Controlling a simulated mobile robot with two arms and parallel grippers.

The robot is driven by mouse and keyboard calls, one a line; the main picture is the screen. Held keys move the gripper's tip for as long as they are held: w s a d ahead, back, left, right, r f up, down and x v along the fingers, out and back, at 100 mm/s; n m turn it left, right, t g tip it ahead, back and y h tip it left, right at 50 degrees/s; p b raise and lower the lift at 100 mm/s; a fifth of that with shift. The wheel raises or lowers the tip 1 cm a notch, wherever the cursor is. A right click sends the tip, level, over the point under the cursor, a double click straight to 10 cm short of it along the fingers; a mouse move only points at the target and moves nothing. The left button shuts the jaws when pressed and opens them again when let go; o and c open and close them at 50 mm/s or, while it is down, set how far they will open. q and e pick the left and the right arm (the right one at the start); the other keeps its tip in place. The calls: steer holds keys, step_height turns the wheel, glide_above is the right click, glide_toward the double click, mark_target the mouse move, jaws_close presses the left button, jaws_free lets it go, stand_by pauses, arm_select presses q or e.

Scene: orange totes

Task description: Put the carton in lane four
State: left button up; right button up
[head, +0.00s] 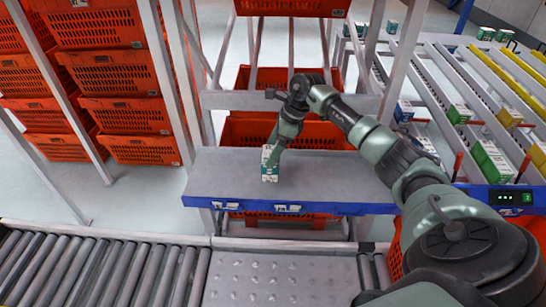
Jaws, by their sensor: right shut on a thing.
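A small white and teal carton (269,174) is upright at the middle of the grey shelf (330,184) with the blue front edge. My right gripper (271,153) comes down on it from above and is shut on its upper part. The gripper hides part of the carton, and I cannot tell whether its base touches the shelf. Sloped lanes (461,88) with rails between them stand at the right, with cartons in several of them. I see no readable lane numbers. My left gripper is not in view.
Orange totes (122,115) are stacked at the left, and another orange tote (300,133) stands behind the shelf. A roller conveyor (95,268) and a dimpled metal plate (275,278) lie in front. Grey posts frame the shelf. The shelf's left part is bare.

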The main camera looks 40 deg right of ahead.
steer(key=shift+f+p, duration=0.35)
steer(key=shift+f, duration=1.75)
steer(key=shift+f, duration=0.15)
steer(key=o, duration=2.1)
